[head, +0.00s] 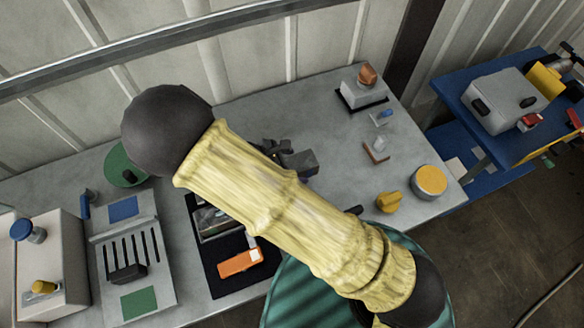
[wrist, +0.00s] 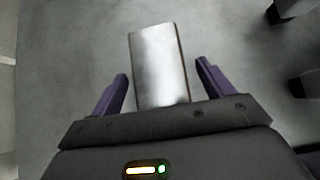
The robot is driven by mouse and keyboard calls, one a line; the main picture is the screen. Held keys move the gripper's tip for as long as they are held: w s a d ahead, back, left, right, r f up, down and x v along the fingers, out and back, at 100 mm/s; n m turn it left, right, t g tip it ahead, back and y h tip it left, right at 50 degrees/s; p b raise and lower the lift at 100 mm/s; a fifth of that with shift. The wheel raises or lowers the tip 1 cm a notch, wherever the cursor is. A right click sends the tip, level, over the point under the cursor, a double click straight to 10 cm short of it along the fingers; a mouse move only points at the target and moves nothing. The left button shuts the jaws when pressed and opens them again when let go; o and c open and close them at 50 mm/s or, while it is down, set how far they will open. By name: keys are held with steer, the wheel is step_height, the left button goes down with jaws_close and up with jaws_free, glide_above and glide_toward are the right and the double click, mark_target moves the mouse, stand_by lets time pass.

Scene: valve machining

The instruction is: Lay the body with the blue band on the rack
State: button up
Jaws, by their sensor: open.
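In the wrist view, my gripper (wrist: 160,82) is open, with its two purple fingers on either side of a shiny metal piece (wrist: 158,62). A gap shows on each side of the piece, and no blue band shows on its visible face. In the head view my yellow-sleeved arm crosses the table, and I cannot make out my gripper for sure. A pale slotted plate (head: 164,283), possibly the rack, lies at the left with a blue square, a green square and a dark block on it. I cannot tell which piece is the blue-banded body.
A white box (head: 62,262) with blue-topped and yellow-topped parts stands at far left. A black mat with an orange item (head: 240,263) lies beside the plate. Small parts, a yellow knob (head: 389,202) and a yellow-topped round (head: 429,181) sit at right. A blue bench (head: 470,128) stands beyond.

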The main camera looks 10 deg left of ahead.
mark_target(292, 165)
jaws_close()
steer(key=shift+r, duration=0.1)
step_height(292, 165, up, 10)
steer(key=p, duration=0.9)
stand_by(0.5)
